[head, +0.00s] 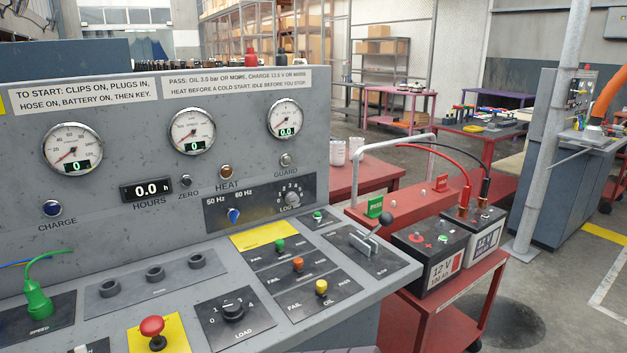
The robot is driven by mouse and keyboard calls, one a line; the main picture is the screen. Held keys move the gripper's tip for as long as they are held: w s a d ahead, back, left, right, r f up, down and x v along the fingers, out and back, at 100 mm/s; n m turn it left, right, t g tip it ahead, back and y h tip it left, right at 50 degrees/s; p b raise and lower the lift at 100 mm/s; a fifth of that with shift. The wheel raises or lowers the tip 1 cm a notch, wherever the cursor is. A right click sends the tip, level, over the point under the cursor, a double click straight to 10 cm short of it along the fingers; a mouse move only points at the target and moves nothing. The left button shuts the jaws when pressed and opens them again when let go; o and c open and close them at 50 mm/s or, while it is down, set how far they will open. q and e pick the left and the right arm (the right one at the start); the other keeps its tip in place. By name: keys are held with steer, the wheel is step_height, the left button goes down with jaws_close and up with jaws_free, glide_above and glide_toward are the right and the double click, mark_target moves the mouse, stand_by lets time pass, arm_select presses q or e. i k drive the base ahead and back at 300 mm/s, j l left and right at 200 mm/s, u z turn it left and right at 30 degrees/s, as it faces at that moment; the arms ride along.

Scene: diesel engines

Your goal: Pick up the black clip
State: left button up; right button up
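The black clip (484,201) is at the end of a black cable and sits at the top right of the rear battery (485,237), in the right half of the head view. It is small here, and I cannot tell exactly how it grips the post. A red clip (464,205) on a red cable is at the same battery, just left of it. The front 12 V battery (428,258) stands beside it on a red cart (449,300).
A grey control console (160,170) with gauges, knobs and a red stop button (152,330) fills the left and front. A lever (376,228) stands at its right edge, near the batteries. A grey bent tube (395,142) rises behind the front battery. A pole (547,130) stands at right.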

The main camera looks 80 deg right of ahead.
mark_target(481, 202)
steer(key=z, duration=3.65)
steer(key=i+l+u, duration=0.15)
steer(key=i, duration=0.35)
steer(key=i+l+u, duration=0.2)
steer(key=i, duration=0.25)
steer(key=j, duration=0.1)
